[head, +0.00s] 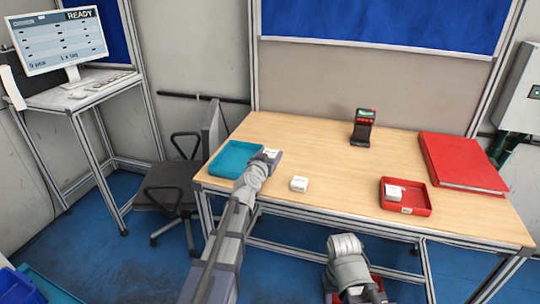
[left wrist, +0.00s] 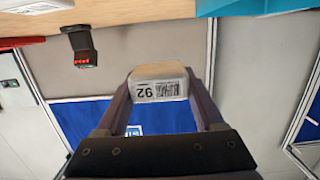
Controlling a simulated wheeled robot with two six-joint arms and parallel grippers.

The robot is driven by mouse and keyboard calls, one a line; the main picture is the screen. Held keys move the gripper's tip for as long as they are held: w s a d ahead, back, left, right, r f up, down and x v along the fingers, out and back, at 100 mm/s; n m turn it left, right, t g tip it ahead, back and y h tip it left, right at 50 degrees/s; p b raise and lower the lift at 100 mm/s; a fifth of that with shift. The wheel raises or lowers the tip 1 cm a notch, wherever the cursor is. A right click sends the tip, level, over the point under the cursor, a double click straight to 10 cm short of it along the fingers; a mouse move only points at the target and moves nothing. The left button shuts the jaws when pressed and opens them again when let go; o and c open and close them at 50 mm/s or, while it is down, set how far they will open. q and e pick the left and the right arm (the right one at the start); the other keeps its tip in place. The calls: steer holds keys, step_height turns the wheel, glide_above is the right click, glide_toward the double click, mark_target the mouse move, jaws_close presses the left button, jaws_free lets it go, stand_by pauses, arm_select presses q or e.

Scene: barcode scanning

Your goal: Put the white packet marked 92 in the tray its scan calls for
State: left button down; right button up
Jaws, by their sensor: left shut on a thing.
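My left gripper (head: 268,158) is shut on the white packet marked 92 (left wrist: 158,84), above the table beside the teal tray. In the left wrist view the packet sits between both fingers, with its barcode and the number 92 upside down towards the camera. The teal tray (head: 223,166) is at the table's left end and looks empty where visible. The red tray (head: 418,208) is at the right front and holds a white packet (head: 394,191). The scanner (head: 363,127) stands at the back middle; it also shows in the left wrist view (left wrist: 82,44). My right gripper's fingers are not visible.
Another white packet (head: 299,184) lies on the table (head: 330,165) near the front edge. A large red binder-like object (head: 460,160) lies at the right. A monitor (head: 60,42) on a side desk reads READY. The table middle is clear around the scanner.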

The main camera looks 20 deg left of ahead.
arm_select(q)
step_height(320, 180, up, 4)
steer(key=p, duration=0.4)
glide_above(270, 181)
steer(key=shift+w, duration=0.15)
step_height(270, 181, down, 4)
steer(key=b, duration=0.4)
steer(key=shift+r, duration=0.1)
step_height(270, 181, down, 10)
steer(key=b, duration=0.9)
steer(key=shift+r+b, duration=0.25)
steer(key=shift+b, duration=0.1)
steer(key=shift+f+b, duration=0.3)
jaws_free()
steer(key=shift+r, duration=0.1)
